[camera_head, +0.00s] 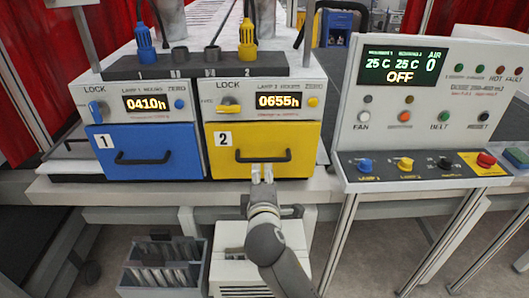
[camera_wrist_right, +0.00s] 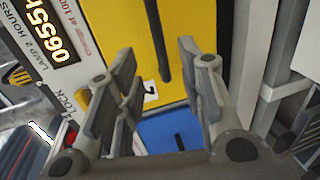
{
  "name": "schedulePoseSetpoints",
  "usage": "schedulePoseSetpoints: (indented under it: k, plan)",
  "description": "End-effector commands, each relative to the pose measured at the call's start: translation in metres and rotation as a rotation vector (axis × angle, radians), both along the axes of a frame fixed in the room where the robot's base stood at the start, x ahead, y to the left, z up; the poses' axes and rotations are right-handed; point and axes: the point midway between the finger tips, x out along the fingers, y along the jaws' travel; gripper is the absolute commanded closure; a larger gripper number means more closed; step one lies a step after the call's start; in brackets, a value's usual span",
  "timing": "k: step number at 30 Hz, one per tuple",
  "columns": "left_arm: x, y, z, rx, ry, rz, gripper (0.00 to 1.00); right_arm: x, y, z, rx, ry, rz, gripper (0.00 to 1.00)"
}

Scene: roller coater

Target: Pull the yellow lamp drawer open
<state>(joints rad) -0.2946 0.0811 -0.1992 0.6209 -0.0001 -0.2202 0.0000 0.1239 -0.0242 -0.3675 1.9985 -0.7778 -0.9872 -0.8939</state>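The yellow lamp drawer (camera_head: 300,138), marked 2, is flush in its housing and looks closed. Its black bar handle (camera_head: 280,158) runs level across the lower front. My right gripper (camera_head: 262,172) is in front of the drawer at the handle's middle. In the right wrist view the yellow drawer (camera_wrist_right: 188,18) fills the middle. There the right gripper (camera_wrist_right: 160,75) is open, one finger on each side of the line of the black handle (camera_wrist_right: 158,40). No contact with the handle can be made out. My left gripper is not in view.
The blue drawer (camera_head: 145,152), marked 1, is closed on the left. A control panel (camera_head: 418,100) with a sloped button console stands to the right. A grey bin (camera_head: 165,275) and a white box (camera_head: 240,270) are below the bench edge (camera_head: 120,193).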

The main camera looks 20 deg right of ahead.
Motion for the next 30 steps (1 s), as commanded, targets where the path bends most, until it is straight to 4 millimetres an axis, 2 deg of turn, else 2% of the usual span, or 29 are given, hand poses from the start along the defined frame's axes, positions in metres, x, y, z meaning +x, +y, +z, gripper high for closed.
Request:
schedulePoseSetpoints:
  k: [5,11,21,30]
  plan:
    - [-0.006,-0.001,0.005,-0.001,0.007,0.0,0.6,0.014,-0.005,0.0,-0.003,-0.001,-0.002,0.65]
    - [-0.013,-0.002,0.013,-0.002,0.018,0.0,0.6,0.043,-0.013,-0.006,-0.002,-0.002,-0.002,0.65]
    - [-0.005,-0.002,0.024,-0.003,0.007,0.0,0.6,0.086,-0.025,-0.017,-0.001,-0.002,-0.001,0.65]
    - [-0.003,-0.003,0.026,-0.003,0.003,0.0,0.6,0.1,-0.029,-0.022,0.002,-0.001,0.0,0.65]
